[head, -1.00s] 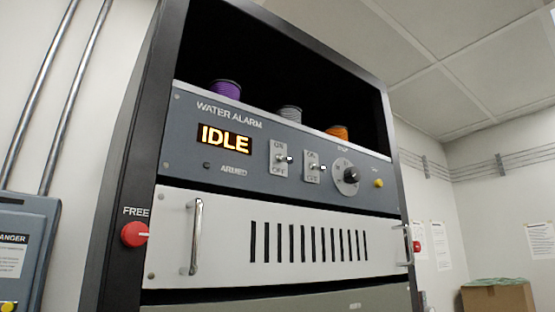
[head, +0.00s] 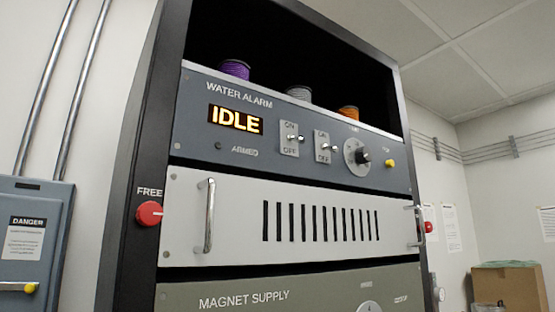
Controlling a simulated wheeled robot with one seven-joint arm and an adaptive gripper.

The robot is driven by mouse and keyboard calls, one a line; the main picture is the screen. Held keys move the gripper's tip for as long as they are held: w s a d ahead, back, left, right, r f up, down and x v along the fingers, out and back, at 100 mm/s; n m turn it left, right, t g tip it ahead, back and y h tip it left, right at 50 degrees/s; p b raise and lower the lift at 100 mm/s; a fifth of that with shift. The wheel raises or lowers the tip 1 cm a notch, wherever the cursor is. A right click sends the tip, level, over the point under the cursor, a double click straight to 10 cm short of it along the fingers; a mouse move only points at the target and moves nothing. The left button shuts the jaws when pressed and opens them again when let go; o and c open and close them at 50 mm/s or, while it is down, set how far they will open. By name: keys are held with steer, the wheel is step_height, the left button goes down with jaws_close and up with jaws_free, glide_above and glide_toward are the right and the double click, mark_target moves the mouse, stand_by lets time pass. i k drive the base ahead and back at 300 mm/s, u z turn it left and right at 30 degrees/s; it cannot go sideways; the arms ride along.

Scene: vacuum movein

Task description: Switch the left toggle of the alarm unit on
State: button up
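The water alarm unit (head: 270,165) is a blue-grey panel high in a black rack. Its orange display (head: 235,119) reads IDLE. The left toggle (head: 291,138) sits on a light plate marked ON above and OFF below. Its lever sticks out toward me near mid-plate, and I cannot tell which way it is set. The right toggle (head: 324,146) is a similar switch beside it. A small dark lamp (head: 218,146) sits next to the ARMED label. My gripper is not in view.
Below are a white vented panel with a metal handle (head: 208,215) and a green magnet supply panel (head: 240,300). A red FREE knob (head: 149,213) is on the rack's left post. Spools (head: 235,69) stand above the alarm. A dial (head: 357,152) and yellow button (head: 390,163) are right of the toggles.

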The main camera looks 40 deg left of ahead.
mark_target(301, 140)
steer(key=u, duration=1.05)
steer(key=k, duration=1.15)
steer(key=z, duration=0.9)
steer(key=i, duration=0.5)
